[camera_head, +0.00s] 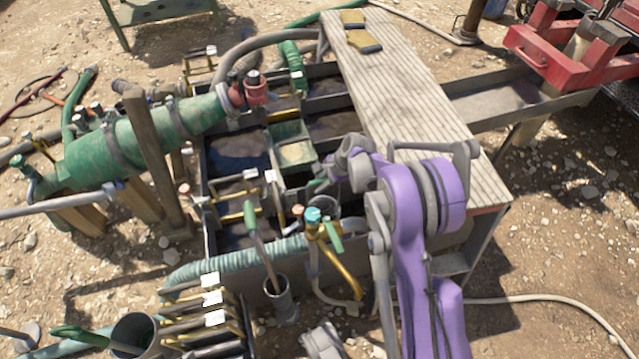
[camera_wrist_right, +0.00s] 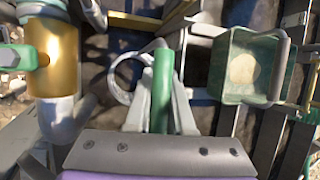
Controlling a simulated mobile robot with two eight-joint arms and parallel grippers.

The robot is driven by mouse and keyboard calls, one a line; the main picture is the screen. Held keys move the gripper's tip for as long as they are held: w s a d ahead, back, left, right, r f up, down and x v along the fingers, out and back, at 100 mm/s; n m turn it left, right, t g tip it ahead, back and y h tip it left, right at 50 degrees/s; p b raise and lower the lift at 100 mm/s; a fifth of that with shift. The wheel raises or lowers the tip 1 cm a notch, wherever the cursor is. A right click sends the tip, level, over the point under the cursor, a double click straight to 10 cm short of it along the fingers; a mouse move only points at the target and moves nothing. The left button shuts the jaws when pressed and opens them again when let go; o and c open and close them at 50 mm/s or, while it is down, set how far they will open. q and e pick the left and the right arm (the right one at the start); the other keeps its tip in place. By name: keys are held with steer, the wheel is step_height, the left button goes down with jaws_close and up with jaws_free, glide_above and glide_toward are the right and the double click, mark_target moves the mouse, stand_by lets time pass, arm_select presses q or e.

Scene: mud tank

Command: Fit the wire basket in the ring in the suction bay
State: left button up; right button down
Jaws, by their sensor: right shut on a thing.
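My right gripper (camera_wrist_right: 160,85) is shut on a green upright handle (camera_wrist_right: 161,90), which I take to be the wire basket's. It also shows in the head view (camera_head: 318,184), low over the suction bay and partly hidden by its purple arm. A pale grey ring (camera_wrist_right: 114,78) shows just left of and behind the fingers in the wrist view. I cannot tell whether the basket touches it.
A green box (camera_head: 290,150) sits in the tank, behind the gripper. A brass valve (camera_head: 338,262) stands close in front; it fills the left of the wrist view (camera_wrist_right: 52,60). A plank walkway (camera_head: 410,90) borders the tank on the right. Green pipework (camera_head: 135,135) stands left.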

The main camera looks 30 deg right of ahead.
steer(key=shift+f+b, duration=0.45)
steer(key=shift+f, duration=0.2)
steer(key=shift+f+b, duration=0.4)
steer(key=shift+f, duration=0.35)
stand_by(0.4)
steer(key=c, duration=0.7)
jaws_free()
steer(key=p+v, duration=0.3)
steer(key=v, duration=0.8)
